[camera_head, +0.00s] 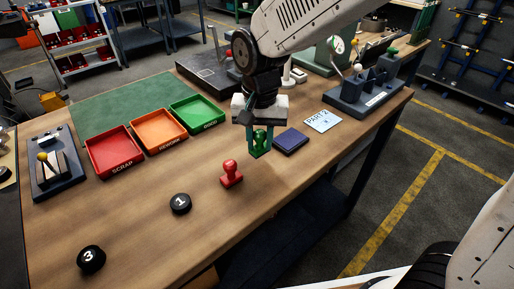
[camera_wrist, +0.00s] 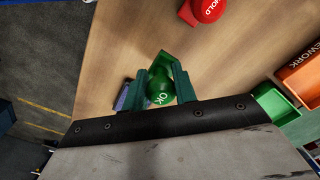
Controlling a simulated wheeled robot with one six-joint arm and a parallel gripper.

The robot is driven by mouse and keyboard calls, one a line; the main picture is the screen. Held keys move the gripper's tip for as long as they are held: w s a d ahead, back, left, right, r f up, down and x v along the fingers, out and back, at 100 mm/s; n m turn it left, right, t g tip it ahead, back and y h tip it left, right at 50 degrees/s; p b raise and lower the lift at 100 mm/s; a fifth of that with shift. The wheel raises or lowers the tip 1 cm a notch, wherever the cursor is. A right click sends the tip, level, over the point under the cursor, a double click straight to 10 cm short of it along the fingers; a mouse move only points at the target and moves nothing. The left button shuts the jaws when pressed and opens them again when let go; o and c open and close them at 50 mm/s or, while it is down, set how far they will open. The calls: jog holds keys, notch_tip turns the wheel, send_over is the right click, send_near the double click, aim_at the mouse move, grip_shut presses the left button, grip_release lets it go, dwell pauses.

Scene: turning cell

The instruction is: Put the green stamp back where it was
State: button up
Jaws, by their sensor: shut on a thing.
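The green stamp (camera_head: 261,136) is between the fingers of my gripper (camera_head: 258,143), over the wooden table beside the dark blue ink pad (camera_head: 291,141). In the wrist view the round top of the green stamp (camera_wrist: 160,90), marked OK, sits between the two green fingers of my gripper (camera_wrist: 159,84), which are shut on it. I cannot tell whether its base touches the table. The red stamp (camera_head: 231,173) stands upright on the table to the lower left. In the wrist view the red stamp (camera_wrist: 207,9) shows the word HOLD.
Red (camera_head: 113,151), orange (camera_head: 158,131) and green (camera_head: 197,114) trays stand to the left. Black pucks marked 1 (camera_head: 180,204) and 3 (camera_head: 91,260) lie in front. A PART card (camera_head: 323,121) lies right of the pad. Bare wood surrounds the red stamp.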

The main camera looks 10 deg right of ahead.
aim_at(257, 147)
jog(key=shift+w+a, duration=0.2)
jog(key=shift+a, duration=0.05)
jog(key=shift+f, duration=1.75)
